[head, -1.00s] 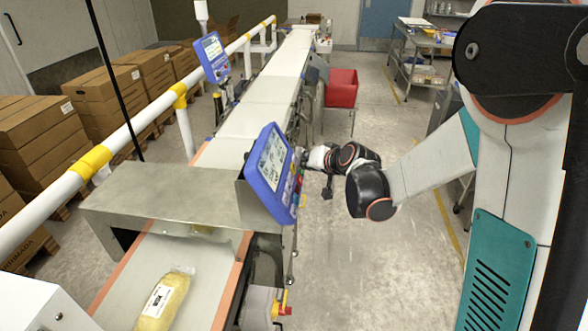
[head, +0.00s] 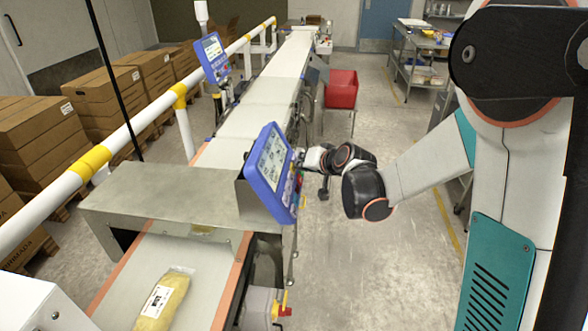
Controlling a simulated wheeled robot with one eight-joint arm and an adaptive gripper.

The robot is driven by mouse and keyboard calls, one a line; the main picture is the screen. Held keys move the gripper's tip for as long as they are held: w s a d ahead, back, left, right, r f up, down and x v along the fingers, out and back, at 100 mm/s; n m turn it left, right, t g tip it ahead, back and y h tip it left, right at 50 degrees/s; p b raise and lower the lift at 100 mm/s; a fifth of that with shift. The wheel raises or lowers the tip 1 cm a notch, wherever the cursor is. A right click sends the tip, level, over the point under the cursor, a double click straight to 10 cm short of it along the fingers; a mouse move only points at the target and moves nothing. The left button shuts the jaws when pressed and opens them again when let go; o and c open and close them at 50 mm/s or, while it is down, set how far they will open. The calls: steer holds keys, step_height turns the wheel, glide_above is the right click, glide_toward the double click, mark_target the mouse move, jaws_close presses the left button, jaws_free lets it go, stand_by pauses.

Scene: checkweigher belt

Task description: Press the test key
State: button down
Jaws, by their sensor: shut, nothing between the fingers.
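A blue-framed control panel (head: 270,172) with a pale screen stands tilted at the right side of the steel hood over the belt. Coloured keys (head: 294,190) show along its right part, seen at a steep angle. I cannot tell which one is the test key. My gripper (head: 303,160) is at the panel's right edge, shut and empty. Its fingertips are small and partly hidden by the panel, so I cannot tell whether they touch a key.
The steel hood (head: 165,192) spans the belt. A yellow labelled pack (head: 165,300) lies on the belt in front. A second blue panel (head: 212,57) stands farther back. A red bin (head: 341,88) stands beyond my arm. The floor right of the belt is clear.

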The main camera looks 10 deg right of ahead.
steer(key=shift+a+f, duration=0.1)
steer(key=shift+a, duration=0.1)
steer(key=shift+d, duration=0.1)
stand_by(0.4)
steer(key=shift+s+d+r, duration=0.15)
steer(key=shift+d+r, duration=0.25)
steer(key=shift+d, duration=0.2)
steer(key=shift+s+d+r+p, duration=0.25)
steer(key=shift+d+r, duration=0.15)
steer(key=shift+d, duration=0.3)
steer(key=shift+s+d+r+p, duration=0.25)
steer(key=shift+d+r, duration=0.1)
steer(key=shift+d, duration=0.4)
steer(key=shift+s+d+r+p, duration=0.25)
steer(key=shift+d+r, duration=0.15)
steer(key=shift+d, duration=0.3)
steer(key=shift+s+d+r+p, duration=0.25)
steer(key=shift+d+r, duration=0.2)
steer(key=shift+d, duration=0.4)
steer(key=shift+s+d+r+p, duration=0.3)
steer(key=shift+d+r, duration=0.15)
steer(key=shift+d, duration=0.4)
steer(key=shift+s+d+r+p, duration=0.25)
steer(key=shift+d+r, duration=0.2)
steer(key=shift+d, duration=0.4)
steer(key=shift+a, duration=0.1)
